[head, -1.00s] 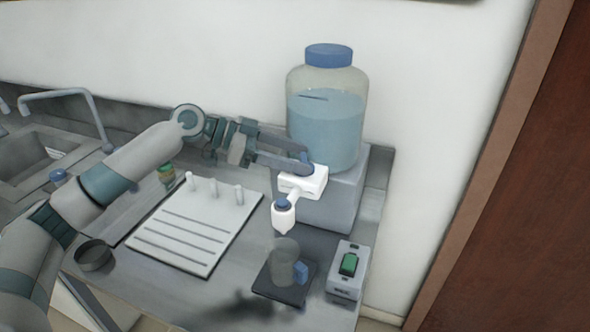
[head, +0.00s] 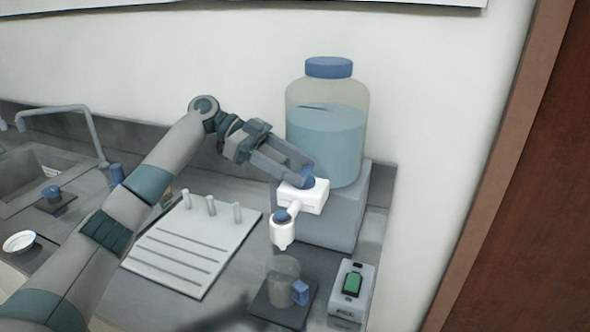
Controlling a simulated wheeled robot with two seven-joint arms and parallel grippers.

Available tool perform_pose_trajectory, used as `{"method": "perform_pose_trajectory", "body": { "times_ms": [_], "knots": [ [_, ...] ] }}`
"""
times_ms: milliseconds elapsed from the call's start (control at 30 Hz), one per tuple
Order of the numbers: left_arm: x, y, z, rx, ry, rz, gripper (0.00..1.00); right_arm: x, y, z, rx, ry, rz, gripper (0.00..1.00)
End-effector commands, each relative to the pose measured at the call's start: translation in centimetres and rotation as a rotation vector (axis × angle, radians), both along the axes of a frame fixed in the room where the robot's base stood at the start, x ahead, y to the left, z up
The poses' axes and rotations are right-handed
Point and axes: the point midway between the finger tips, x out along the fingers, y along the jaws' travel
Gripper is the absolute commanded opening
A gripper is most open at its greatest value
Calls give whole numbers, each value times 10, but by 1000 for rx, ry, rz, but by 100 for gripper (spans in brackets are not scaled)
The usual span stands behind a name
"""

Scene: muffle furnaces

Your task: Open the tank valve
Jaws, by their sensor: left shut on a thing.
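The tank (head: 326,135) is a clear bottle with a blue lid and bluish liquid, standing on a grey block (head: 335,215) by the wall. A clear beaker with a blue handle (head: 284,274) stands under the spout. My right gripper is not in view.
The beaker rests on a dark plate (head: 268,312). A grey box with a green switch (head: 352,284) stands to its right. A white pegged rack (head: 190,250) lies left of it. The sink (head: 30,172) is at far left.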

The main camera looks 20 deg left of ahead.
Motion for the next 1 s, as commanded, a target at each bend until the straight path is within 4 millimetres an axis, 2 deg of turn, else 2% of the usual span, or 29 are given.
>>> {"method": "perform_pose_trajectory", "body": {
  "times_ms": [333,367,400,433,767,1000],
  "knots": [
    [-1,-1,-4,6,5,-8,31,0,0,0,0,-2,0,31],
    [-1,-1,-4,6,5,-8,58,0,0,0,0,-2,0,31],
    [-1,-1,-4,6,5,-8,67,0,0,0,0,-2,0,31],
    [-1,-1,-4,5,5,-8,72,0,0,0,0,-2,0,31],
    [0,0,-2,3,3,-4,72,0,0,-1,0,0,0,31],
    [1,13,3,2,1,-3,72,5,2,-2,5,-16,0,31]
  ]
}}
